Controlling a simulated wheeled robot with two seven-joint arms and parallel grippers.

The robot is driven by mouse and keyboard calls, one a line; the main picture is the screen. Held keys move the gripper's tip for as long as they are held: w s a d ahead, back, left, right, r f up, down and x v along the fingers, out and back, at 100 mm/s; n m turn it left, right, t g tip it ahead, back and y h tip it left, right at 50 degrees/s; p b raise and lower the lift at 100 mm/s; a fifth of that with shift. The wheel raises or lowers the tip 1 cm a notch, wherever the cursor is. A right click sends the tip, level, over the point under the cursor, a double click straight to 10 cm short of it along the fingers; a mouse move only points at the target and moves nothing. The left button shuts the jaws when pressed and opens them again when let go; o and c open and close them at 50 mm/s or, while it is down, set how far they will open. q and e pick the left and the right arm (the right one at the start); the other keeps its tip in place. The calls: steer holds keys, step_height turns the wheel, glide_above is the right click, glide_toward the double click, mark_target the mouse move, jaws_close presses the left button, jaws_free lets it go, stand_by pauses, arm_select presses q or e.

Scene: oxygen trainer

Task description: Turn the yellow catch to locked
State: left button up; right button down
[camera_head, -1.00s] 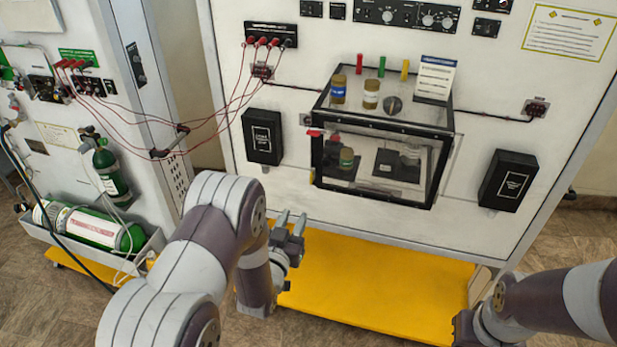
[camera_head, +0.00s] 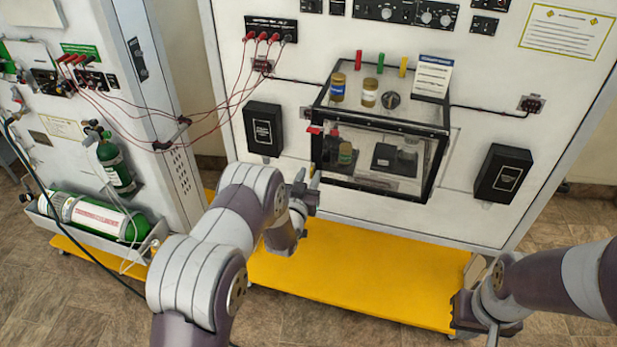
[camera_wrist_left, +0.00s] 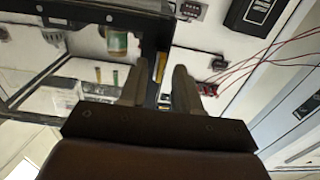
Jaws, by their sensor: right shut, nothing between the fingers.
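The yellow catch (camera_wrist_left: 161,67) shows in the left wrist view as a small yellow bar by the dark frame at the edge of the clear box (camera_wrist_left: 150,45). In that view it lies between the two fingers of my left gripper (camera_wrist_left: 160,88), which are apart and hold nothing. In the head view my left gripper (camera_head: 306,176) is at the lower left corner of the clear box (camera_head: 370,196), and I cannot make out the catch there. Whether a finger touches the catch is unclear. My right gripper (camera_head: 488,330) is shut and empty, low at the right.
Red, green and yellow tags (camera_head: 403,66) stand on the panel above the box. Black boxes flank it at left (camera_head: 263,130) and right (camera_head: 503,172). Red cables (camera_head: 238,92) hang at upper left. The yellow base (camera_head: 350,275) below is clear.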

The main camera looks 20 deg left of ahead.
arm_select(q)
jaws_close()
steer(key=shift+d+f+m+b, duration=0.15)
steer(key=shift+m+b, duration=2.85)
steer(key=shift+b, duration=0.35)
steer(key=shift+d+f+m+b, duration=0.1)
steer(key=shift+f+m+b, duration=0.05)
steer(key=shift+m+b, duration=3.05)
steer(key=shift+d+f+m+b, duration=0.15)
steer(key=shift+m+b, duration=2.65)
steer(key=shift+b, duration=0.75)
steer(key=shift+o, duration=0.7)
jaws_free()
